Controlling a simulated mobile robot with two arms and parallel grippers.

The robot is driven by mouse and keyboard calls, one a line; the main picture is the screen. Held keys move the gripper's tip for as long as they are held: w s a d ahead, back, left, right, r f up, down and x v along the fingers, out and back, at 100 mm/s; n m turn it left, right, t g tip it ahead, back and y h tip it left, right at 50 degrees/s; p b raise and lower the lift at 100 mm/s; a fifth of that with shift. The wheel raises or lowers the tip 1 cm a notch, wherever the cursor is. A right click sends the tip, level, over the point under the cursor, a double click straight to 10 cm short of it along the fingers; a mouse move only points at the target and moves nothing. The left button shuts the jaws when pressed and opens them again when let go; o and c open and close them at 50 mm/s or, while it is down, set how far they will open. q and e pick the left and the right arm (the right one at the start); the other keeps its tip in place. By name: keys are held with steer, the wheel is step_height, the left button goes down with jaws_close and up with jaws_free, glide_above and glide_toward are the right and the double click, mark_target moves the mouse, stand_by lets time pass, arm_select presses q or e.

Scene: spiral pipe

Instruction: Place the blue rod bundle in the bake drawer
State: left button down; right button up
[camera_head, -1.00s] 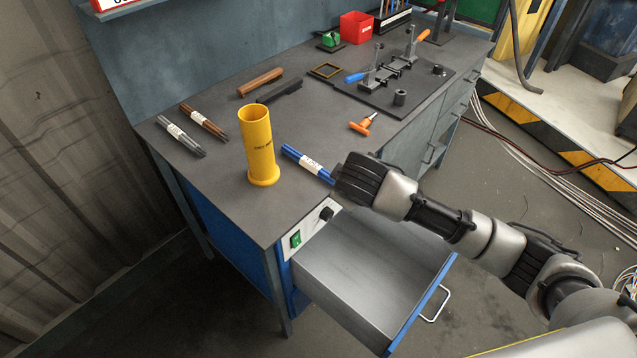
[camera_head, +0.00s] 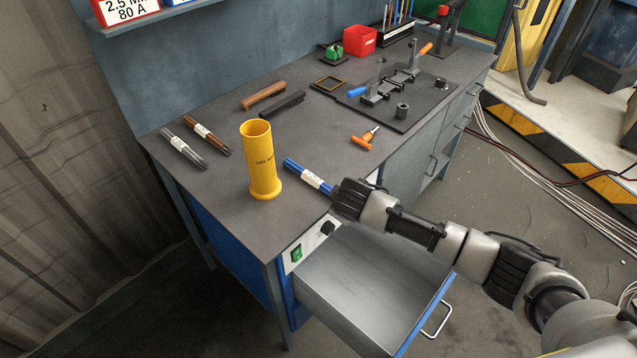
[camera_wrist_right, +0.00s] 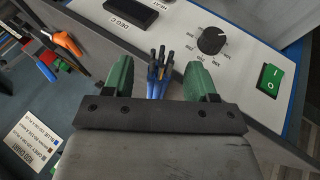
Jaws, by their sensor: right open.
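The blue rod bundle (camera_head: 308,176), with a white label, lies on the grey bench top near its front edge, right of the yellow tube. My right gripper (camera_head: 340,200) reaches in from the right, at the bundle's near end; its fingers are mostly hidden in the head view. In the right wrist view, the green fingers (camera_wrist_right: 158,80) stand open, with the blue rods' dark ends (camera_wrist_right: 158,68) between them and a gap on each side. The bake drawer (camera_head: 365,295) is pulled open below the control panel and looks empty. My left gripper is not in view.
A yellow tube (camera_head: 261,165) stands upright left of the bundle. Grey rods (camera_head: 184,149) and brown rods (camera_head: 207,135) lie further left. An orange-handled tool (camera_head: 364,141) lies behind the gripper. The panel's black knob (camera_wrist_right: 211,40) and green switch (camera_wrist_right: 270,83) are close to the gripper.

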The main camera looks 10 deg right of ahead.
steer(key=shift+c, duration=0.4)
steer(key=c, duration=1)
steer(key=shift+r, duration=0.1)
